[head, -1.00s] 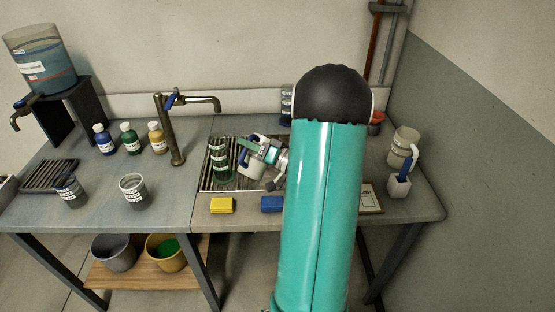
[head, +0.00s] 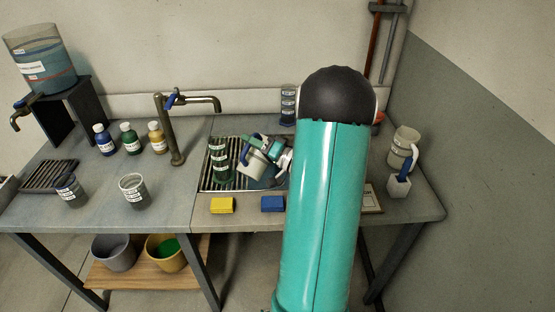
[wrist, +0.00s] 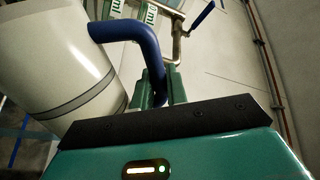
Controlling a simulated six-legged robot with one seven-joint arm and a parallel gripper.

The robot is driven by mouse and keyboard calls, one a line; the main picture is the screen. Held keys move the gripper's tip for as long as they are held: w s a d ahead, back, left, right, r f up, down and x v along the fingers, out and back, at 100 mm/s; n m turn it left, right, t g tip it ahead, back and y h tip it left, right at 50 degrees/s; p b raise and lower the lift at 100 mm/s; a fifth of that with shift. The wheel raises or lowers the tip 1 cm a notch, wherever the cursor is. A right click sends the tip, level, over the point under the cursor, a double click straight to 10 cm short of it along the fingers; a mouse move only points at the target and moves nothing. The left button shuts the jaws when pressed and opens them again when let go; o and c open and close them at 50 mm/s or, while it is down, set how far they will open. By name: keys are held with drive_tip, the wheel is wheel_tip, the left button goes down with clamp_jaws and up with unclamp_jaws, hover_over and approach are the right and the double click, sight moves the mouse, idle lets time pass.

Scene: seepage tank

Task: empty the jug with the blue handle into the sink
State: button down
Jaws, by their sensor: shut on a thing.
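The jug (head: 256,165) is pale with a blue handle (head: 247,150) and hangs tilted over the slatted sink grate (head: 206,180). My gripper (head: 269,150) is beside it, partly hidden by my arm. In the wrist view, the gripper's green fingers (wrist: 160,88) are shut on the blue handle (wrist: 146,45). The jug's white body (wrist: 60,60) with a grey band fills the left of that view. A bluish patch shows below the jug in the head view; I cannot tell whether it is liquid. The jug's inside is hidden.
A green labelled cylinder (head: 219,165) stands on the grate, close left of the jug. A tap (head: 175,130) rises behind left. Yellow (head: 222,205) and blue (head: 272,204) blocks lie in front. Another jug (head: 403,147) stands far right.

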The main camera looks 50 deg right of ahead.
sight(260, 138)
drive_tip(key=shift+w+d+m+t+h, duration=0.1)
drive_tip(key=shift+d+m+t+h, duration=0.3)
drive_tip(key=shift+d+m, duration=1.15)
idle(2.0)
drive_tip(key=shift+f+m, duration=0.25)
drive_tip(key=shift+m, duration=0.2)
